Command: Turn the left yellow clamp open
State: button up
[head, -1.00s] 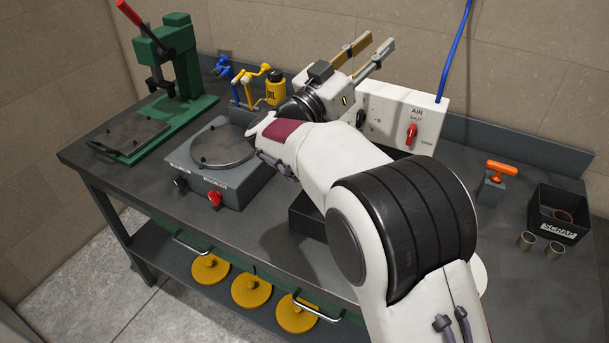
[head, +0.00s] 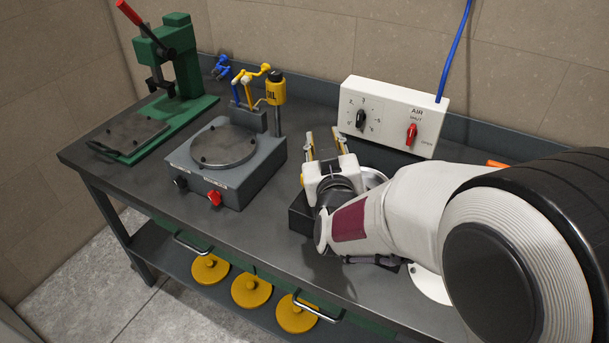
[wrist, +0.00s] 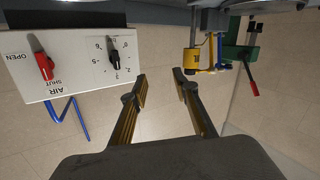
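My gripper (head: 322,131) points toward the back wall over the middle of the bench. Its brass-coloured fingers are apart with nothing between them, as the wrist view (wrist: 159,73) also shows. A small yellow part (head: 303,181) shows at the left side of my gripper, above a dark block (head: 299,215). My gripper hides most of that area. I cannot tell which yellow part is the left clamp.
The hot plate (head: 226,150) stands left of my gripper, with the yellow can (head: 275,92) behind it. A green press (head: 178,60) is at the far left. The white air box (head: 389,115) stands at the back right. The bench front is clear.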

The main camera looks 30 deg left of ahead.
jog(key=s+f+g, duration=0.1)
jog(key=f, duration=0.1)
jog(key=s+f+g, duration=0.1)
jog(key=s+f, duration=0.1)
jog(key=f, duration=0.1)
jog(key=s+f+g, duration=0.1)
jog(key=s+f, duration=0.1)
jog(key=f, duration=0.1)
jog(key=shift+s+f+m+g, duration=0.25)
jog(key=shift+f+m+g, duration=0.05)
jog(key=shift+f+g, duration=0.25)
jog(key=shift+w+a, duration=0.1)
jog(key=shift+x, duration=3.85)
jog(key=shift+r, duration=0.1)
grip_shut()
